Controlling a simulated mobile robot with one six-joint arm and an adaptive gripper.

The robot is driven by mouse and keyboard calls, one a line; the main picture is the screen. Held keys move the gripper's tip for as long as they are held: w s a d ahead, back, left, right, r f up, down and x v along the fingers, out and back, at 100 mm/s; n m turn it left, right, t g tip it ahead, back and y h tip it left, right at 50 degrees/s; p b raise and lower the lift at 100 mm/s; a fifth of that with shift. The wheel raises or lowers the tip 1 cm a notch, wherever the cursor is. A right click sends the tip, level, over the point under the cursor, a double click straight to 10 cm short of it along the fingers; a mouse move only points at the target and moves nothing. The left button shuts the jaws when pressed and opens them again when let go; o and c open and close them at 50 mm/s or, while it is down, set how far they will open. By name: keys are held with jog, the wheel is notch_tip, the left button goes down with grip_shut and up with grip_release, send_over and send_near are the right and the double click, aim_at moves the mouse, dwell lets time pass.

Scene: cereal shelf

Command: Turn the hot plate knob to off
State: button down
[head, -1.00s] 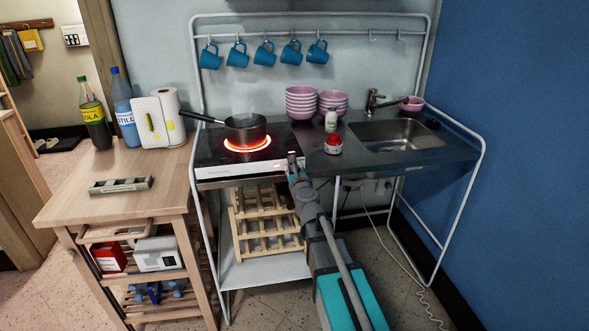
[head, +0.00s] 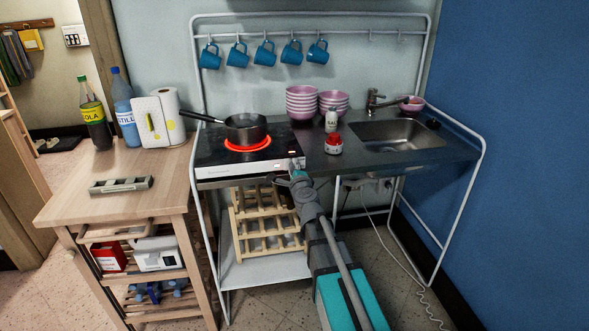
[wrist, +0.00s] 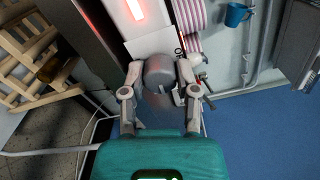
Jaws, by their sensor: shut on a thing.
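The hot plate (head: 215,157) is set into the left part of the counter, with a white front panel (head: 235,169). Its round burner glows red under a dark pan (head: 246,128). My gripper (head: 294,163) is at the right end of that panel and is shut on the knob.
Pink bowls (head: 301,103), a white shaker (head: 331,120) and a red-and-white jar (head: 333,144) stand right of the hot plate. A sink (head: 395,134) is farther right. A wooden rack (head: 268,235) stands below the counter.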

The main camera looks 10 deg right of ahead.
jog(key=n, duration=0.4)
jog(key=shift+s+a+n, duration=0.1)
jog(key=shift+n, duration=0.3)
jog(key=n, duration=0.4)
jog(key=shift+n, duration=0.3)
jog(key=n, duration=0.4)
jog(key=shift+f+n, duration=0.1)
jog(key=shift+n, duration=0.2)
jog(key=n, duration=0.5)
jog(key=shift+c, duration=1.8)
grip_release()
